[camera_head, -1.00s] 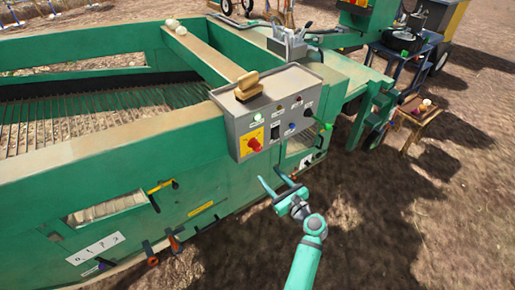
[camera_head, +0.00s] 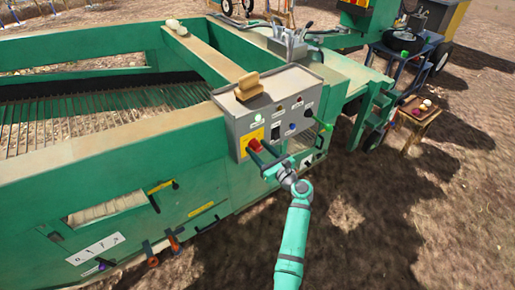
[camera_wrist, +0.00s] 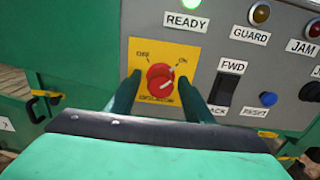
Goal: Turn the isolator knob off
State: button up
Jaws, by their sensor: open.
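The red isolator knob (camera_wrist: 161,80) sits on a yellow plate (camera_wrist: 140,48) marked OFF at upper left and ON at upper right. A pale mark shows on the knob's face, and its ridge seems to slant toward ON. In the head view the knob (camera_head: 254,144) is partly behind my fingers. My gripper (camera_head: 264,152) is open in front of the grey control panel (camera_head: 285,100). In the wrist view its two green fingers stand left and right of the knob, with gaps showing; I cannot tell how deep they reach.
Right of the knob are a black FWD/BACK switch (camera_wrist: 223,90) and a blue RESET button (camera_wrist: 268,98). The READY lamp (camera_wrist: 192,3) glows green above. A tan brush-like object (camera_head: 252,86) lies on the panel's top. Open ground lies to the right of my arm.

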jog(key=shift+w, duration=0.3)
jog(key=shift+a, duration=0.2)
jog(key=c, duration=1)
jog(key=shift+c, duration=0.2)
